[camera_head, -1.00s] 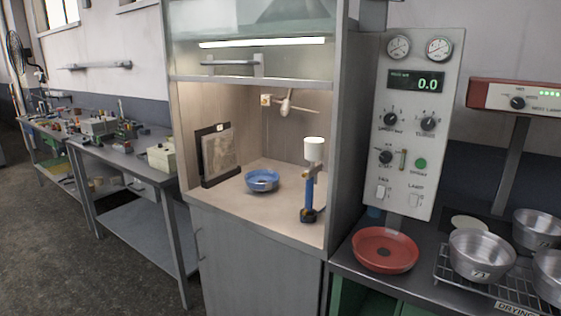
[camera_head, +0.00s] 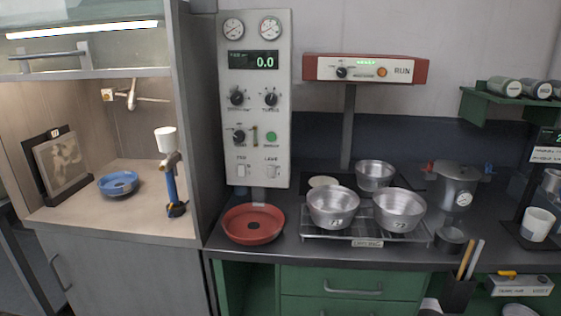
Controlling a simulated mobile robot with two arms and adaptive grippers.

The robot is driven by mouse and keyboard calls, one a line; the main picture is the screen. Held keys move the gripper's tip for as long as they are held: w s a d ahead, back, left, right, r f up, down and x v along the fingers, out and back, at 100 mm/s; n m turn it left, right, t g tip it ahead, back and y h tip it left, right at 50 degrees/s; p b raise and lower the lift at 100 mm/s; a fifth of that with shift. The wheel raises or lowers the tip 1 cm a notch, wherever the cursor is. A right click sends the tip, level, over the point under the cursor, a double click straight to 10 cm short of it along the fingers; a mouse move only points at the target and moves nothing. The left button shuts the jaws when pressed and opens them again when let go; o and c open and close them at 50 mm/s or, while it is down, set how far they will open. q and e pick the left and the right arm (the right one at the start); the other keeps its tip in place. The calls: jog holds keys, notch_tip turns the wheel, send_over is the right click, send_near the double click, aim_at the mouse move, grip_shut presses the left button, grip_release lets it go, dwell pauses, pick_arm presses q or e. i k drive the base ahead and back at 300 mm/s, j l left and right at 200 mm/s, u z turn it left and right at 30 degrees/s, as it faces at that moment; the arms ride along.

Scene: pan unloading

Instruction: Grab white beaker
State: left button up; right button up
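A white beaker-like cup (camera_head: 538,224) stands upright at the far right of the bench, on a dark stand or scale base with an upright display panel behind it. A second white cup-shaped piece (camera_head: 165,139) sits on top of a blue-handled stand (camera_head: 173,188) inside the fume hood at the left. Neither of my grippers shows in the head view, and both white things stand free of any contact with me.
A drying rack (camera_head: 318,238) holds metal pans, with a red dish (camera_head: 253,224) to its left. A metal pressure pot (camera_head: 458,190), a dark holder with sticks (camera_head: 458,291) and a small grey device (camera_head: 521,285) are near the right. A blue bowl (camera_head: 118,183) lies in the hood.

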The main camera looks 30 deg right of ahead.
aim_at(536, 223)
jog(key=z, duration=2.45)
